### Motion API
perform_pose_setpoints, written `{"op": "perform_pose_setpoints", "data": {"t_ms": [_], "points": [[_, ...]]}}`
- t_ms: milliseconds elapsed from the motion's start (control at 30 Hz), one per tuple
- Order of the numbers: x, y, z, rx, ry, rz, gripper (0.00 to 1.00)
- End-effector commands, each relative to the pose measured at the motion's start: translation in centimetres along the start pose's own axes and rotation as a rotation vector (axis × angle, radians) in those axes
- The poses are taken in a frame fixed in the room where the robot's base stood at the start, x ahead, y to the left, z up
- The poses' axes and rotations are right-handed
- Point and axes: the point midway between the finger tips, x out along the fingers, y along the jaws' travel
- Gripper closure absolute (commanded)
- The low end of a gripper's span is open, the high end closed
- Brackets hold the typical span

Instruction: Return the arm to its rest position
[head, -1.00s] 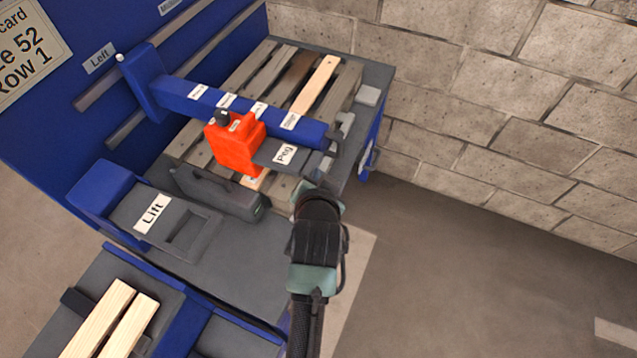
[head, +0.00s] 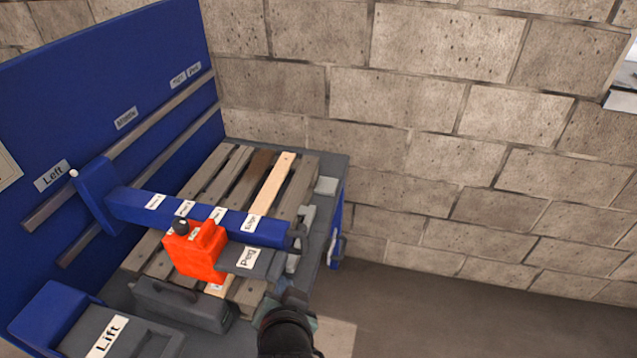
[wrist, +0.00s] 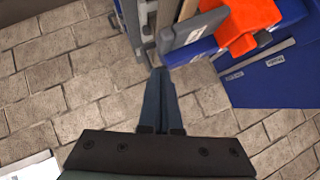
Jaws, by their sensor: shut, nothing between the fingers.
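My arm (head: 284,330) shows at the bottom of the head view, in front of the pallet's near right corner. In the wrist view my gripper (wrist: 158,75) is shut, its two fingers together and empty. The fingertips lie near the grey edge of the station in that picture; I cannot tell whether they touch it. In the head view the fingertips are hidden or too small to make out.
A wooden pallet (head: 222,178) lies on the grey bench. A blue beam (head: 140,206) crosses it, carrying an orange unit (head: 192,252) and a grey plate labelled Peg. A grey Lift block (head: 140,340) stands at lower left. A block wall (head: 430,130) is behind; floor at right is clear.

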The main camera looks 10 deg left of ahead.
Motion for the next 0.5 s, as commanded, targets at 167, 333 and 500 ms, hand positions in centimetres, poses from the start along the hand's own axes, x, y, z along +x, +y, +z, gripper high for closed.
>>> {"op": "perform_pose_setpoints", "data": {"t_ms": [167, 333, 500], "points": [[-0.2, -0.3, -1.1, -0.008, 0.026, -0.007, 1.0], [-2.5, -2.4, -8.9, -0.077, 0.221, -0.054, 1.0], [-8.8, -5.4, -19.9, -0.195, 0.539, -0.099, 1.0]]}}
